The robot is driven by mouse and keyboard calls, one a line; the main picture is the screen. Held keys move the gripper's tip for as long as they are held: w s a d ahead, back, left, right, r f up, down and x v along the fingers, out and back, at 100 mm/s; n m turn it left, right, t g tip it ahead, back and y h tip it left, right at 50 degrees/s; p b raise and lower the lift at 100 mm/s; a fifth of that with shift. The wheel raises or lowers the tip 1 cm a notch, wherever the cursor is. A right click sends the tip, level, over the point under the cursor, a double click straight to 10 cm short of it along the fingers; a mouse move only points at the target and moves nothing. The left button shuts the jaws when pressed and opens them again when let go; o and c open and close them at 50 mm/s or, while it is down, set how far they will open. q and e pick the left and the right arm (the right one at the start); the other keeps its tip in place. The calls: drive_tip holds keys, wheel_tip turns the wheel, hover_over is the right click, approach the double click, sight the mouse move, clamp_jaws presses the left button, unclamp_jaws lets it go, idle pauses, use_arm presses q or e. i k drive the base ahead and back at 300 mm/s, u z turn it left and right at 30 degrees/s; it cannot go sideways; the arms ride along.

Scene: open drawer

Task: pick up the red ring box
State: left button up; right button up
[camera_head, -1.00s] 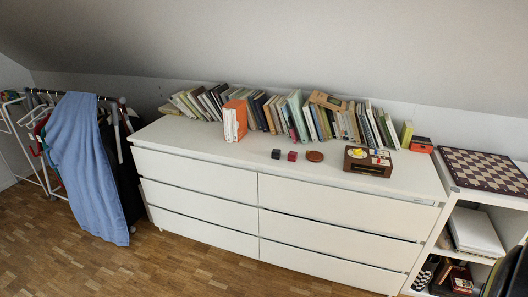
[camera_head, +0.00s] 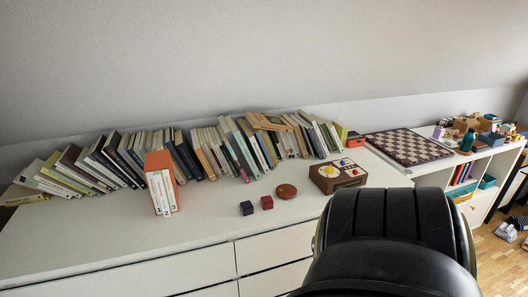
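The red ring box (camera_head: 267,202) is a small dark red cube on the white dresser top, near its front edge. A similar black cube (camera_head: 247,208) stands just left of it.
The white dresser (camera_head: 110,242) carries a long row of leaning books at the back. An orange-and-white book set (camera_head: 161,184) stands left of the cubes. A brown box with coloured discs (camera_head: 337,175) is to the right.

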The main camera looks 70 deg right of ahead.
sight(266, 202)
drive_tip(key=z, duration=1.1)
drive_tip(key=i, duration=1.05)
drive_tip(key=z, duration=1.15)
